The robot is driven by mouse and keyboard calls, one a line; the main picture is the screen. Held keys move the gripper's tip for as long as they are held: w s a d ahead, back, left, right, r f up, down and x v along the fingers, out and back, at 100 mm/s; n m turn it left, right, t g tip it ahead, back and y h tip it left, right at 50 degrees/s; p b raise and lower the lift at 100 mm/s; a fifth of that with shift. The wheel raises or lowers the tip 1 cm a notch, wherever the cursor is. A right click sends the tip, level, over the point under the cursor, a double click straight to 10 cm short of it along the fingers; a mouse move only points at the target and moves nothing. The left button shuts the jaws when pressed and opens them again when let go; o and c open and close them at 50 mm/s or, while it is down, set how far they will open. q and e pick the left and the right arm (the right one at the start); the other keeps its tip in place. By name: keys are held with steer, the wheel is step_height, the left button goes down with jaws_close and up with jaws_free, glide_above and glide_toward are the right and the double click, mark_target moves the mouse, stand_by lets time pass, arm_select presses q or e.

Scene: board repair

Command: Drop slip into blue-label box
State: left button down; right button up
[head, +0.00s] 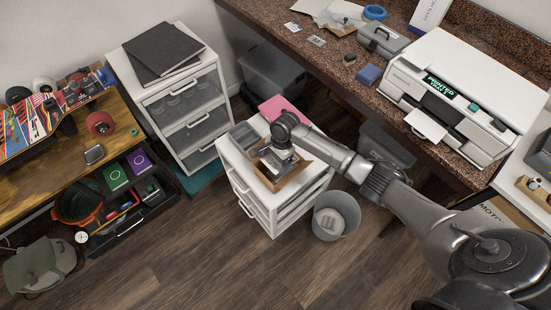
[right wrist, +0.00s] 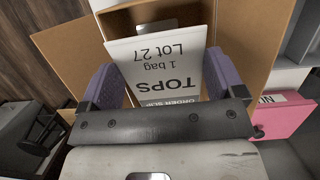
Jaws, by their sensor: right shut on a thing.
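My right gripper (head: 281,158) points down over an open cardboard box (head: 291,184) on top of a white drawer unit. In the right wrist view, the purple fingers of the gripper (right wrist: 160,78) are shut on a white order slip (right wrist: 158,52). The slip reads "TOPS", "1 bag", "Lot 27", upside down. The cardboard box (right wrist: 75,48) shows behind and around the slip, its flaps open. I cannot tell how far the slip reaches into the box. No blue label shows on the box in these views. My left gripper is not in view.
The white drawer unit (head: 250,210) also bears a grey tray (head: 243,135) and a pink folder (head: 280,106). A grey bin (head: 325,231) stands on the floor at its right. A printer (head: 455,85) sits on the speckled counter. The wooden floor in front is clear.

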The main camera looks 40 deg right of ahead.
steer(key=o, duration=0.6)
steer(key=shift+r, duration=0.4)
steer(key=p+v, duration=0.2)
steer(key=v, duration=1.1)
steer(key=shift+d+p, duration=0.15)
steer(key=shift+p, duration=0.25)
